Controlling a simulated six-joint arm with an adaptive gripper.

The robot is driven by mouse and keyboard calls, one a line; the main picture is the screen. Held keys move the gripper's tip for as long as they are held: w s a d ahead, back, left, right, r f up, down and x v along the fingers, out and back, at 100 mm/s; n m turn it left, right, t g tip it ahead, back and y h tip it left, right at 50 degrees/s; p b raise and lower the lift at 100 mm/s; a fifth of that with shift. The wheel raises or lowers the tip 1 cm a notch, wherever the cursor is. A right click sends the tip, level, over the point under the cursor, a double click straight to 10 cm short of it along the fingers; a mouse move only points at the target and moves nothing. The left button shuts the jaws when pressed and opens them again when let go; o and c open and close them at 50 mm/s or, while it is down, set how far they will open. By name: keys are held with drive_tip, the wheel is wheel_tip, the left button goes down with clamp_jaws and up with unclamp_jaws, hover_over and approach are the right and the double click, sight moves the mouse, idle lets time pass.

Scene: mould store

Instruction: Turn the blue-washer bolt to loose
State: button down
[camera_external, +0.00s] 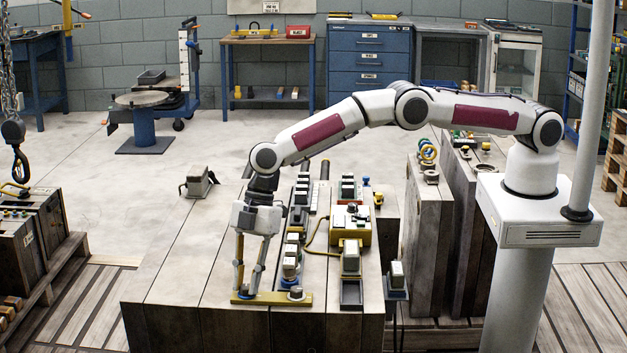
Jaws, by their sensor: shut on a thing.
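A yellow bar (273,299) lies across the near end of the grey block's top. My gripper (247,291) points down at the bar's left part. Its two fingers are shut on a small bolt at the bar, mostly hidden between the fingertips. The colour of the washer under it cannot be made out. Another bolt (296,292) stands upright at the bar's right part, apart from my gripper, with what looks like a dark bluish washer under it. The angle of either bolt head is too small to read.
Several dark clamp-like blocks (290,262) stand in a row just right of my gripper. A yellow-based unit (350,256) and a black tray (351,292) are farther right.

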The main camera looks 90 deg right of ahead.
idle(0.4)
drive_tip(key=c, duration=1.8)
unclamp_jaws()
drive_tip(key=shift+c, duration=0.2)
drive_tip(key=shift+d+r, duration=0.1)
drive_tip(key=shift+r, duration=0.05)
drive_tip(key=v, duration=0.7)
